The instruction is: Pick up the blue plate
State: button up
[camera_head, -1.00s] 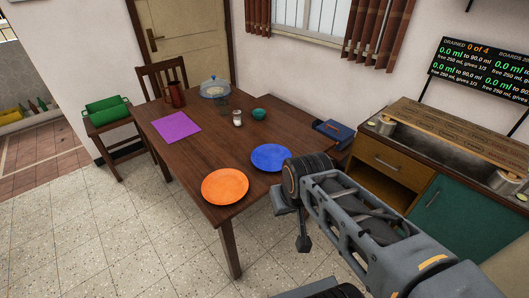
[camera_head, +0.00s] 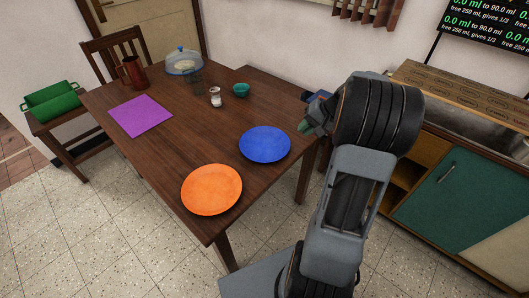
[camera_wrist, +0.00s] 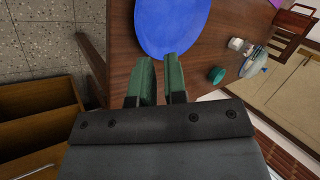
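The blue plate (camera_head: 265,144) lies flat on the right side of the dark wooden table, near its edge, in the head view. It also shows at the top of the wrist view (camera_wrist: 170,22), partly cut off by the frame. My gripper (camera_head: 305,125) is to the right of the plate, mostly behind my arm in the head view. In the wrist view, my gripper's two green fingers (camera_wrist: 161,82) stand apart with an empty gap between them, and they point towards the plate. Their tips look close to its rim, but I cannot tell the height between them.
An orange plate (camera_head: 211,189) lies near the table's front corner. A purple mat (camera_head: 141,115), a brown jug (camera_head: 132,73), a glass dome (camera_head: 183,61), a small jar (camera_head: 215,97) and a teal bowl (camera_head: 240,90) are farther back. The table (camera_head: 190,140) is clear left of the blue plate.

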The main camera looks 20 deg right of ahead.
jog(key=d+f+m+t, duration=0.1)
jog(key=d+f, duration=0.3)
jog(key=d, duration=0.1)
jog(key=b, duration=0.1)
send_near(289, 149)
jog(key=shift+w+a+y, duration=0.3)
jog(key=shift+w+a, duration=0.4)
jog(key=shift+w, duration=0.05)
jog(key=shift+x, duration=3.25)
jog(key=shift+w+d, duration=0.1)
jog(key=shift+c, duration=0.3)
grip_shut()
jog(key=shift+r, duration=0.15)
